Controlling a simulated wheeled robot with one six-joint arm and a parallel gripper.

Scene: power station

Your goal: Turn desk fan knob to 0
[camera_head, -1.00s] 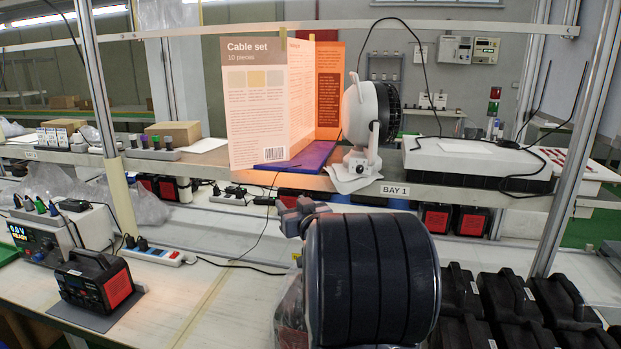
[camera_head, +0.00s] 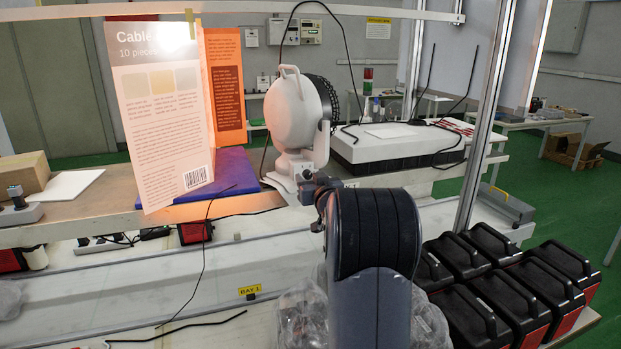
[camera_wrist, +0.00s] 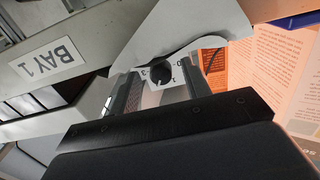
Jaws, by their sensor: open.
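The white desk fan (camera_head: 292,108) stands on the shelf, its dark grille turned to the right. Its dark round knob (camera_wrist: 160,72) is on the fan's white base, beside a pale plate with small marks. I cannot read the setting the knob points to. My gripper (camera_wrist: 161,80) is open in the wrist view, with one finger on each side of the knob; I cannot tell whether they touch it. In the head view my dark arm stands in front of the fan, its wrist close to the fan's base, and the fingertips are hard to make out.
A large cable set board (camera_head: 160,130) stands left of the fan near a blue mat (camera_head: 228,180). A white-topped box (camera_head: 395,142) is to its right. An upright metal post (camera_head: 478,120) and several black cases (camera_head: 500,275) are at the right.

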